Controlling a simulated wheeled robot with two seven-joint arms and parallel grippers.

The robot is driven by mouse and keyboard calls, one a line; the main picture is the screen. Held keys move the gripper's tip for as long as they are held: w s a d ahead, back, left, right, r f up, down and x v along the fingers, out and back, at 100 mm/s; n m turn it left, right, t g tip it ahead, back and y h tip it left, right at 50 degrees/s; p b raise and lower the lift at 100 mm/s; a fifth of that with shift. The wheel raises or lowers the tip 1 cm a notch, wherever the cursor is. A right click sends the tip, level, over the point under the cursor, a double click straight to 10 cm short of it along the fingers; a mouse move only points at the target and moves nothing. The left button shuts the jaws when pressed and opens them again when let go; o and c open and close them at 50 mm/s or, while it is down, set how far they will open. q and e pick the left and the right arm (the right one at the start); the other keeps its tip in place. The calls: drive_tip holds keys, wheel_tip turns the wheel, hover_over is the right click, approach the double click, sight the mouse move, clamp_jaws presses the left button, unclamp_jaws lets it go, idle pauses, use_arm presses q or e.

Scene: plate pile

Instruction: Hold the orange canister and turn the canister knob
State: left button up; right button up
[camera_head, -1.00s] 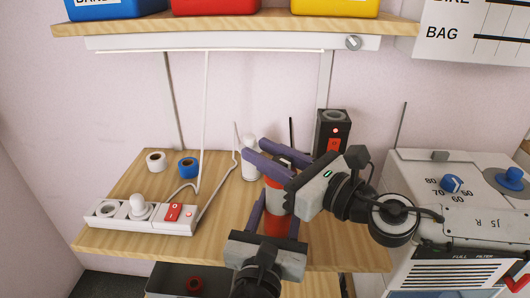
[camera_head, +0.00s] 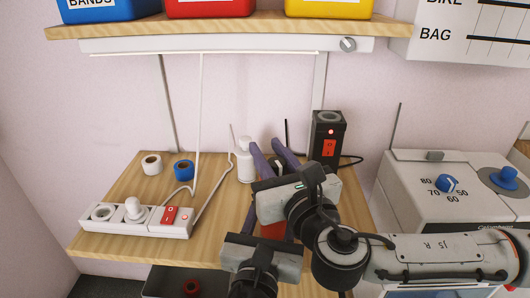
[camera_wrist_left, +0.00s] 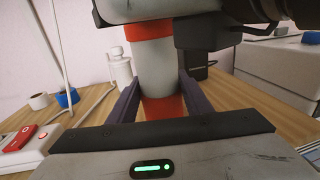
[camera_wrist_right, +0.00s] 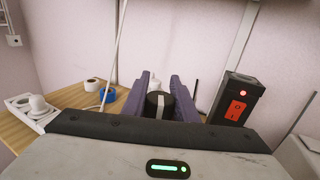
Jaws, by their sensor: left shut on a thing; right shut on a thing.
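The orange canister (camera_wrist_left: 152,65) stands upright on the wooden table, with a pale grey middle between orange bands in the left wrist view. In the head view its orange lower part (camera_head: 272,231) shows between my grippers; the rest is mostly hidden. My left gripper (camera_wrist_left: 158,84) is shut around the canister's body, one purple finger on each side. My right gripper (camera_wrist_right: 158,84) is above it, shut on the dark round knob (camera_wrist_right: 154,103), which has a light stripe across its top. In the head view the right gripper's fingers (camera_head: 264,147) point toward the wall.
A white bottle (camera_head: 245,163) stands close behind the canister, and a black box with a red switch (camera_head: 327,135) is at its right. White and blue tape rolls (camera_head: 183,170) and a power strip (camera_head: 137,217) lie at left. A grey machine (camera_head: 440,165) stands at right.

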drive_tip(key=shift+w+d+m+t+h, duration=0.1)
drive_tip(key=shift+d+m+t+h, duration=0.15)
drive_tip(key=shift+m+h, duration=0.35)
drive_tip(key=shift+w+d+m+t+h, duration=0.1)
drive_tip(key=shift+m+t+h, duration=0.2)
drive_tip(key=shift+h, duration=0.5)
drive_tip(key=shift+r, duration=0.1)
drive_tip(key=o, duration=1.1)
drive_tip(key=shift+c, duration=0.2)
drive_tip(key=shift+s, duration=0.1)
wheel_tip(320, 180, up, 10)
